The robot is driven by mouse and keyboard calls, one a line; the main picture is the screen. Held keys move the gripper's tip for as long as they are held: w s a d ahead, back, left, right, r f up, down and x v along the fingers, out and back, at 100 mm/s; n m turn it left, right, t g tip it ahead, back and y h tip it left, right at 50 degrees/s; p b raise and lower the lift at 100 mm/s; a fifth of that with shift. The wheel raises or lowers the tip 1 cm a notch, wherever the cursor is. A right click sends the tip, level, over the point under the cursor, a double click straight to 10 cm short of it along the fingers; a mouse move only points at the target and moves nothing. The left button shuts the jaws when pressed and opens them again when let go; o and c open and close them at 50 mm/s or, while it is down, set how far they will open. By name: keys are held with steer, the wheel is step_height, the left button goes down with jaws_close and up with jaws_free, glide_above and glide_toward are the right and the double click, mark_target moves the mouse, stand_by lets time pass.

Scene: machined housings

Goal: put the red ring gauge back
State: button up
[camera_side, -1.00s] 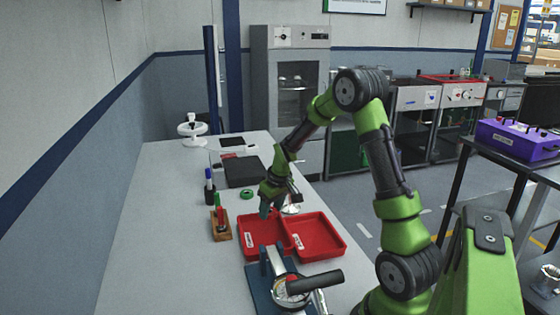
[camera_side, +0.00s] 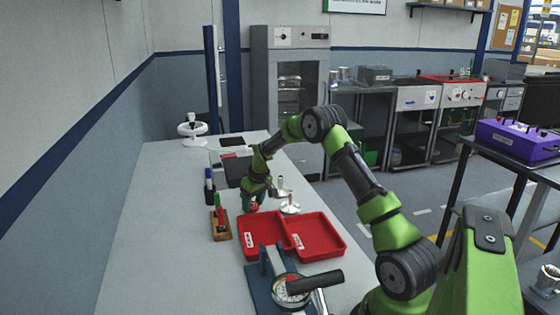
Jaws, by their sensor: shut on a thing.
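My gripper (camera_side: 252,198) is low over the table, just behind the left red tray. It is shut on a small red thing (camera_side: 255,207), which I take to be the red ring gauge. Only a small part of it shows below the fingers, so its full shape is hidden. The green ring seen on the table earlier is mostly or wholly covered by my gripper now.
Two red trays with white labels, left (camera_side: 260,251) and right (camera_side: 325,248), lie in front of my gripper. A wooden holder (camera_side: 221,234) stands left, a black plate (camera_side: 236,180) behind, a metal stand (camera_side: 290,208) right. A clamp fixture (camera_side: 265,290) is nearest. The left table is clear.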

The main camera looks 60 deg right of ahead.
steer(key=shift+f, duration=0.15)
steer(key=o, duration=1.1)
steer(key=shift+o, duration=0.2)
